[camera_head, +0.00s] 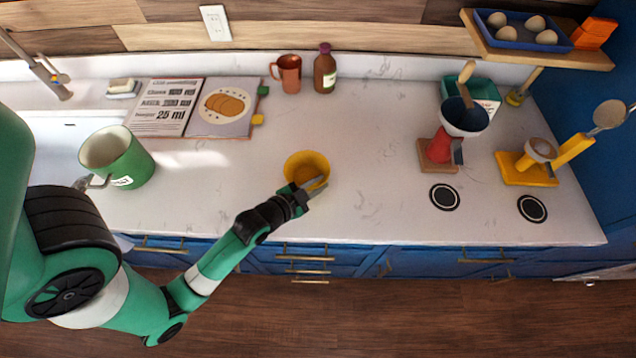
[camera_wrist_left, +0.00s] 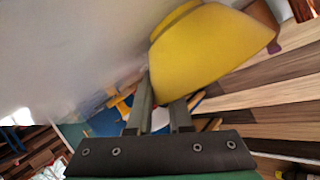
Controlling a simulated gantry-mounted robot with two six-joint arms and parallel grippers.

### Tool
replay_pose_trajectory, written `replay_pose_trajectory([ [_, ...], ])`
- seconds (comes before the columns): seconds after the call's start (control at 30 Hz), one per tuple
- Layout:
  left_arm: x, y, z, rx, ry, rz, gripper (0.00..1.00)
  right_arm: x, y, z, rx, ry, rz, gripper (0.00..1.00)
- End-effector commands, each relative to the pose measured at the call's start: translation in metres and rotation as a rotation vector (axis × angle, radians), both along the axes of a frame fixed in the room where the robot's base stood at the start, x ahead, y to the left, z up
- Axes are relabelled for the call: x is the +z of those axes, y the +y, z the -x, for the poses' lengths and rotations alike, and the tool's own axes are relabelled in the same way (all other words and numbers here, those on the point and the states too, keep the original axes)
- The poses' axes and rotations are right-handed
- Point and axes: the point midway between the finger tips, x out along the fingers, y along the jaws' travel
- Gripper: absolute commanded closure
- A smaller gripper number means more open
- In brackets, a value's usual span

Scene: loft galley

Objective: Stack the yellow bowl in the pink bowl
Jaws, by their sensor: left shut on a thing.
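The yellow bowl (camera_head: 300,158) is near the front middle of the white counter in the head view, with its open side up. My left gripper (camera_head: 304,192) is shut on its near rim. In the left wrist view, the yellow bowl (camera_wrist_left: 212,50) is between and beyond the fingertips of my left gripper (camera_wrist_left: 168,68). I cannot tell whether the bowl touches the counter. I make out no clearly pink bowl in either view. My right gripper is not in view.
A green pot (camera_head: 128,160) and an open book (camera_head: 222,105) are to the left. A copper mug (camera_head: 288,75) and a brown bottle (camera_head: 325,72) stand at the back. A red stand (camera_head: 439,148) and a yellow stand (camera_head: 528,170) are to the right.

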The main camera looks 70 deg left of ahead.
Motion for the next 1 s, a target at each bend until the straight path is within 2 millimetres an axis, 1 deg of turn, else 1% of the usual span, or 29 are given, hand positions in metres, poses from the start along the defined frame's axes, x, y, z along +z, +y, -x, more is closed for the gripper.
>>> replay_pose_trajectory([
  [0.03, -0.002, 0.0, 0.0, 0.0, 0.001, 0.0, 0.78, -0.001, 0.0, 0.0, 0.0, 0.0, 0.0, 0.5],
  [0.17, -0.001, 0.0, 0.0, 0.0, 0.001, 0.0, 0.55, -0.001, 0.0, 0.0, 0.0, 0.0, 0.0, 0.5],
  [0.2, -0.001, 0.0, 0.0, 0.0, 0.001, 0.0, 0.52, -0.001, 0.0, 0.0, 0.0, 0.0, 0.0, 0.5],
  [0.43, -0.001, 0.0, 0.0, 0.0, 0.0, 0.0, 0.52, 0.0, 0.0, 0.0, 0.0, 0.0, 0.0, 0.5],
  [0.53, 0.004, 0.0, 0.0, 0.0, 0.0, 0.0, 0.52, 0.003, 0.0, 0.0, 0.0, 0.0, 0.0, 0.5],
  [0.67, 0.01, -0.008, 0.016, -0.001, 0.002, 0.001, 0.52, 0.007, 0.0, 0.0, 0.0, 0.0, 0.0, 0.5],
  [0.9, 0.033, -0.032, 0.064, -0.002, 0.004, 0.002, 0.52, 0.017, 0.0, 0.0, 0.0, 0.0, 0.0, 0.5],
  [1.0, 0.041, -0.041, 0.081, -0.003, 0.003, 0.002, 0.52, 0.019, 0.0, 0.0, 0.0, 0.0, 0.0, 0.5],
])
